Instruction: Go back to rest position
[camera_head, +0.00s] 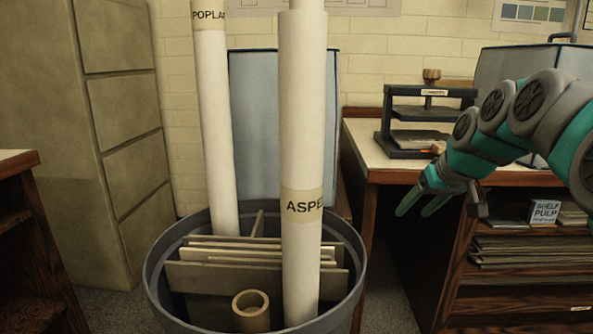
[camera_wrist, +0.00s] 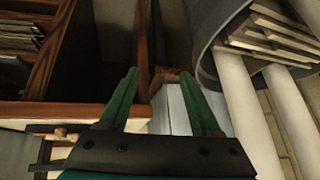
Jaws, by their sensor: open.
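My gripper (camera_head: 424,202) is at the right in the head view, in front of the wooden desk and at about the height of its top. Its green fingers also show in the wrist view (camera_wrist: 168,98), spread apart with nothing between them. In the head view it is to the right of the grey bin (camera_head: 157,285) and apart from it. The arm reaches in from the right edge.
The bin holds two tall rolls, marked POPLA… (camera_head: 215,130) and ASPE… (camera_head: 302,130), plus several boards. A press (camera_head: 420,115) stands on the desk (camera_head: 365,150). Shelves with a SHELF PULP box (camera_head: 543,212) are below. A cabinet (camera_head: 120,110) stands left.

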